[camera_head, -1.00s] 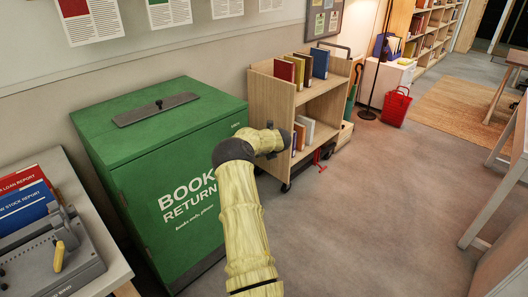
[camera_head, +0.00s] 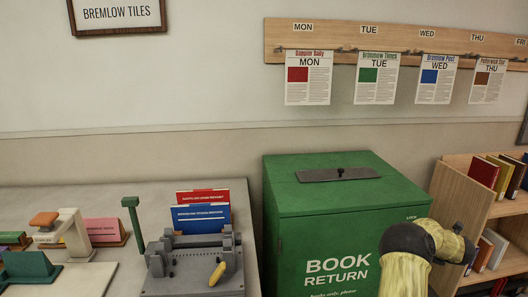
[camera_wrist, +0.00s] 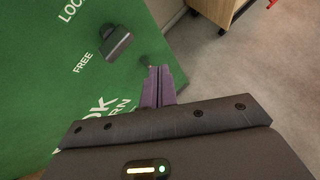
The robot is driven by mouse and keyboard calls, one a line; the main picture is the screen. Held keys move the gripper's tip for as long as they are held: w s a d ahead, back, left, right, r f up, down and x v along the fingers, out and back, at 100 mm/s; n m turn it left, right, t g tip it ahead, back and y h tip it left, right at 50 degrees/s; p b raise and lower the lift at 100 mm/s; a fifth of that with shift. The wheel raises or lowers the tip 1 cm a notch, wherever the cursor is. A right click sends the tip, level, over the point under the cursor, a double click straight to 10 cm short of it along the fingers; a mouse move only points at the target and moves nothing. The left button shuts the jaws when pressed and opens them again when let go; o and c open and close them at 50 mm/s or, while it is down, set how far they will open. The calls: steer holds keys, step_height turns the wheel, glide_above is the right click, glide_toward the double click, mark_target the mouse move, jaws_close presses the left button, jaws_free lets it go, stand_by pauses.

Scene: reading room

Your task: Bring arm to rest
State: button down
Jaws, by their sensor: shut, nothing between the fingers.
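My arm (camera_head: 408,268) shows at the lower right of the head view, bent in front of the green book return box (camera_head: 345,225). My gripper's fingers are out of sight or too small to make out in that view. In the wrist view my gripper (camera_wrist: 158,72) has its two purple fingers together, shut and empty. Behind the fingers is the box's green front (camera_wrist: 50,60), with white lettering and a dark handle (camera_wrist: 116,42). I cannot tell the exact gap between fingertips and box.
A wooden book cart (camera_head: 462,205) stands right of the box. At left, a grey counter (camera_head: 110,200) holds a grey punch-like device (camera_head: 190,262), upright folders (camera_head: 200,212) and stamps. Newspapers (camera_head: 376,78) hang on the wall rack. Grey floor (camera_wrist: 265,70) is open at right in the wrist view.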

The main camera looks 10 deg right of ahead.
steer(key=w+a+r+m+h, duration=0.2)
steer(key=a+r+m, duration=0.4)
steer(key=a+m, duration=0.25)
steer(key=s+a+r+m+g+y, duration=0.1)
steer(key=s+a+m, duration=0.1)
steer(key=a+m, duration=0.45)
steer(key=s+a+r+m, duration=0.15)
steer(key=a+m, duration=0.25)
steer(key=a, duration=0.6)
steer(key=s+a+f+m+g+y, duration=0.1)
steer(key=s+a+m+g+y, duration=0.3)
steer(key=s+a, duration=0.85)
steer(key=s+a+f+m+g+y, duration=0.15)
steer(key=s+a+m, duration=0.35)
steer(key=s+a, duration=0.75)
step_height(320, 180, up, 20)
steer(key=w+a+p, duration=0.2)
steer(key=p, duration=1.8)
steer(key=shift+a, duration=0.15)
steer(key=shift+w, duration=0.1)
